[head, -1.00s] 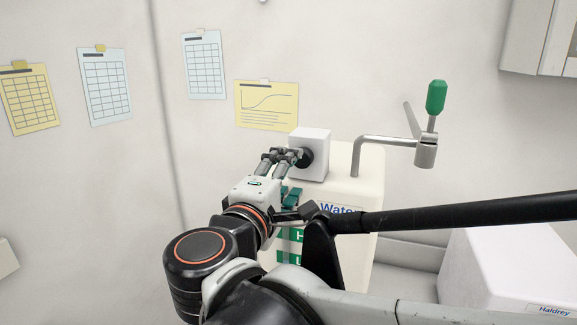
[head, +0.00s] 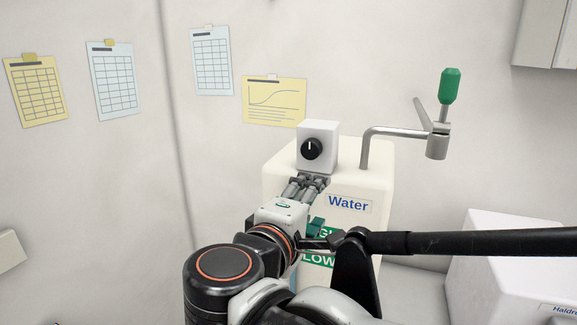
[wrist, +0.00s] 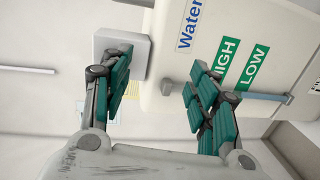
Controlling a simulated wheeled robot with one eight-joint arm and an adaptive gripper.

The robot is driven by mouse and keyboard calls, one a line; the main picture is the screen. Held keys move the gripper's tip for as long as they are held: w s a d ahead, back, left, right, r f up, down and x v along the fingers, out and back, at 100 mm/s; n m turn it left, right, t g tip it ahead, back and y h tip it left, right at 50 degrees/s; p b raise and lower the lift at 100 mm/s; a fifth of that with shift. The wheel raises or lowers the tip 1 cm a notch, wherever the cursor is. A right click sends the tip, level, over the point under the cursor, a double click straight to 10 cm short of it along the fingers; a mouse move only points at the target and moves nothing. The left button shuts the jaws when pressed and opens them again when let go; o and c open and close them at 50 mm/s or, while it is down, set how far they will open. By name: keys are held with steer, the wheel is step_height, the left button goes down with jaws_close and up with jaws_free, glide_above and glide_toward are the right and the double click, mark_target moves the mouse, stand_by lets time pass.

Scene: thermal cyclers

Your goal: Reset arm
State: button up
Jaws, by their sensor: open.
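My gripper (head: 305,183) is in front of the cream water unit (head: 378,170), just below the white box (head: 318,133) with a black knob (head: 311,149). The knob's white mark points straight up. In the wrist view my gripper (wrist: 165,90) shows its two green-padded fingers spread wide and empty, with the water unit (wrist: 165,75) beyond them. The fingers appear apart from the knob in the head view. My wrist and forearm hide the lower part of the unit.
A metal tap with a green handle (head: 449,86) rises from the unit's right side. A white device (head: 500,260) stands at the lower right. A wall cabinet (head: 545,35) is at the top right. Paper charts (head: 274,101) hang on the wall. The space left of my arm is clear.

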steer(key=s+d+f+m+g+y+b, duration=0.15)
steer(key=d+f+g+b, duration=0.35)
steer(key=f, duration=0.6)
steer(key=s+d+f+m+g+h+b, duration=0.1)
steer(key=d+f+m+b, duration=0.25)
steer(key=d+f, duration=0.55)
steer(key=s+d+f+m+g+y+b, duration=0.1)
steer(key=s+f+m+y+b, duration=0.2)
steer(key=f+b, duration=0.3)
steer(key=s+d+f+m+y+b, duration=0.1)
steer(key=s+f+m+y+b, duration=0.2)
steer(key=f, duration=1.2)
steer(key=s+m+b, duration=0.2)
steer(key=b, duration=0.1)
steer(key=shift+d+f+g+b, duration=0.3)
steer(key=shift+d+f+g, duration=0.1)
